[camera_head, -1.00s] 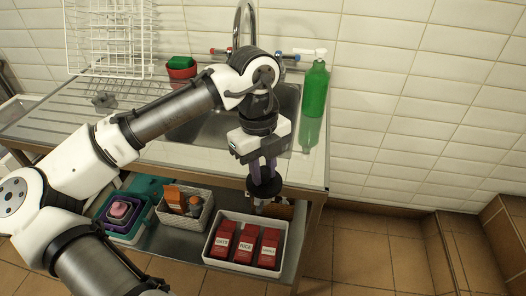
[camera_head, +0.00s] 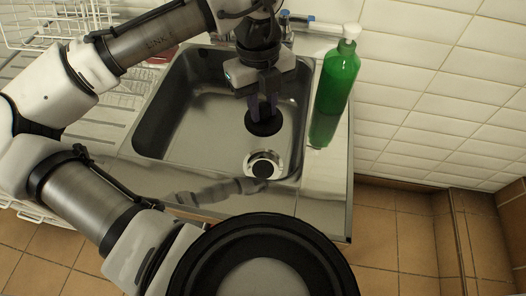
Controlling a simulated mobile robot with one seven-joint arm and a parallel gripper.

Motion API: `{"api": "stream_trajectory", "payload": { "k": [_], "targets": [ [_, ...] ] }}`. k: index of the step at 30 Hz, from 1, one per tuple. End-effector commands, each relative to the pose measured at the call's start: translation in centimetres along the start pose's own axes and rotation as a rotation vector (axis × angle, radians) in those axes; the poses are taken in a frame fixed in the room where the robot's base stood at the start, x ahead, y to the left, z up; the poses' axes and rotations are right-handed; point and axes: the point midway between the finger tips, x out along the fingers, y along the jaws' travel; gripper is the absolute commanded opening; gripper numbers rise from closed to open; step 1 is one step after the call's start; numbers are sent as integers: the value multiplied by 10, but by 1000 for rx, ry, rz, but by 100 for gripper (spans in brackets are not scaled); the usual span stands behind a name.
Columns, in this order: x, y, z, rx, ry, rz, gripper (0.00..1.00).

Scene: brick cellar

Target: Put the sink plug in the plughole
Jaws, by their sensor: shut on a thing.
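My gripper (camera_head: 264,104) points down over the sink and is shut on the sink plug (camera_head: 263,125), a round black disc. The plug hangs roughly level; I cannot tell its exact height above the sink floor. The steel sink (camera_head: 180,130) is empty otherwise. The plughole (camera_head: 263,165), a bright metal ring with a dark centre, lies near the sink's front right corner. In the picture it is just below the plug, apart from it and uncovered. My gripper hides part of the sink's back right side.
A green bottle (camera_head: 335,88) with a white pump stands on the counter right of the sink. A tap with a blue-marked handle (camera_head: 296,17) is behind my wrist. A white wire rack (camera_head: 60,18) is at the back left. My arm crosses the left side.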

Motion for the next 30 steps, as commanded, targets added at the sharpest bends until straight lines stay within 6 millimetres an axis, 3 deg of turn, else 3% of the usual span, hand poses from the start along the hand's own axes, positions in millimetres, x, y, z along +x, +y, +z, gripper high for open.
{"api": "stream_trajectory", "payload": {
  "k": [5, 18, 30],
  "targets": [
    [26, 1, 2, 2, 1, 4, 0],
    [138, 0, 16, 2, 2, 3, 0],
    [186, 0, 22, 1, 1, 2, 0]
  ]
}}
